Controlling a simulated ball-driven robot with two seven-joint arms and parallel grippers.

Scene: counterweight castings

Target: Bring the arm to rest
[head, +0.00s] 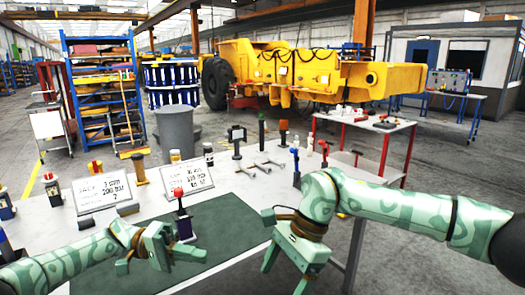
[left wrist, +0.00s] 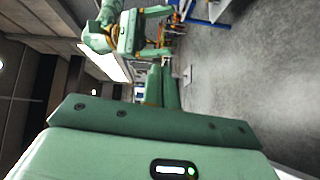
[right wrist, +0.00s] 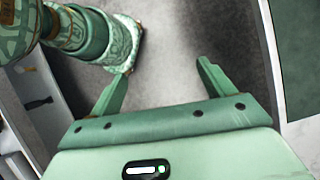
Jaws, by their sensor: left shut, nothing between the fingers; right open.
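My left gripper (head: 188,253) is low over the dark green mat (head: 235,222) at the front of the white bench. Its fingers are shut together with nothing between them, as the left wrist view (left wrist: 163,76) shows. My right gripper (head: 287,272) hangs past the right end of the mat, fingers pointing down. In the right wrist view (right wrist: 160,76) its fingers are spread apart, with only bare grey floor between them. The right gripper also shows at the top of the left wrist view (left wrist: 155,32).
Two sign plates (head: 102,193) (head: 187,180) stand behind. Several stands and castings line the bench's back. A red-legged table (head: 365,122) is beyond, right.

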